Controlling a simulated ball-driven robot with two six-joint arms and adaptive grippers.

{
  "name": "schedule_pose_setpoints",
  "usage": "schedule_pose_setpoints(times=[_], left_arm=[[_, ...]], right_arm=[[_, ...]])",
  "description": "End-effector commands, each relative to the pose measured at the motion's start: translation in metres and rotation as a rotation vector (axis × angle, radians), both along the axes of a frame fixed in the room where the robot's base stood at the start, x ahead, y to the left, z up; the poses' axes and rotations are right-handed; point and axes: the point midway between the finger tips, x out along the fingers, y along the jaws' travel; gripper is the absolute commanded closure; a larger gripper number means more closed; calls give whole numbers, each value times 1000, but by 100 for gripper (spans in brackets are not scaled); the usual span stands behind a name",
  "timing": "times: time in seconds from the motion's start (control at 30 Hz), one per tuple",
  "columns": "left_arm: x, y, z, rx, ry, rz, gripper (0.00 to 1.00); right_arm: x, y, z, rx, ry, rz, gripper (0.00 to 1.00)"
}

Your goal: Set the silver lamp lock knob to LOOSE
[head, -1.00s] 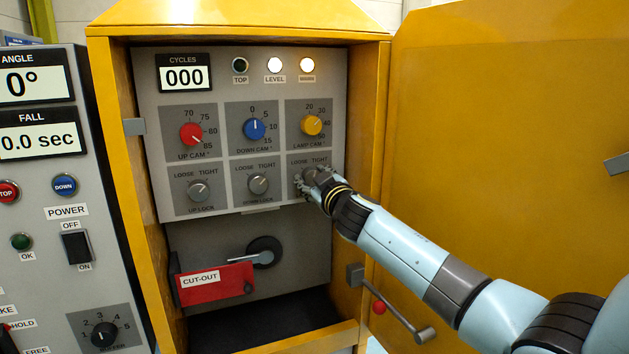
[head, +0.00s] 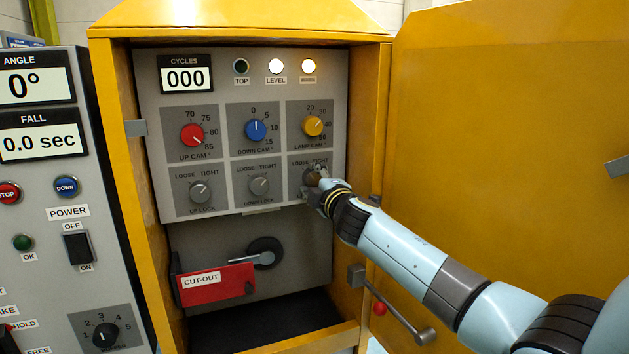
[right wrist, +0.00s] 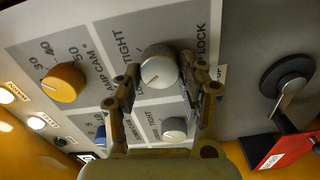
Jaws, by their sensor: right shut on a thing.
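The silver lamp lock knob (right wrist: 158,68) sits between the fingers of my right gripper (right wrist: 162,75) in the right wrist view. The fingers are shut on its sides. A small dark mark shows on the knob's face, but I cannot tell for sure which label it points to. The TIGHT label shows beside it; the LOOSE label is partly covered by a finger. In the head view my right gripper (head: 315,187) covers most of this knob at the panel's lower right. My left gripper is not in view.
The up lock knob (head: 200,192) and down lock knob (head: 259,187) are to the left. The yellow lamp cam knob (head: 313,126) is just above. A red CUT-OUT lever (head: 217,284) is below the panel. The open yellow door (head: 510,130) stands on the right.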

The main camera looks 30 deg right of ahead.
Motion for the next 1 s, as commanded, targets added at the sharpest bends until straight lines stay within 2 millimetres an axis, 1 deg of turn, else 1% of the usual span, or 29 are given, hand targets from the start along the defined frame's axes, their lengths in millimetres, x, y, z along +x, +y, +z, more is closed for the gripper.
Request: schedule_pose_setpoints(times=[0.2,0.33,0.87,0.9,1.0], left_arm=[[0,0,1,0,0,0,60],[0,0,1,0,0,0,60],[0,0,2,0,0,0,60],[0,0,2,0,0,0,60],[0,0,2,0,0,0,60]], right_arm=[[0,1,-2,-100,26,1,92],[0,1,-2,-135,34,1,92],[0,1,-3,-159,41,1,92],[0,1,-3,-159,41,1,58],[0,1,-3,-159,41,1,45]])
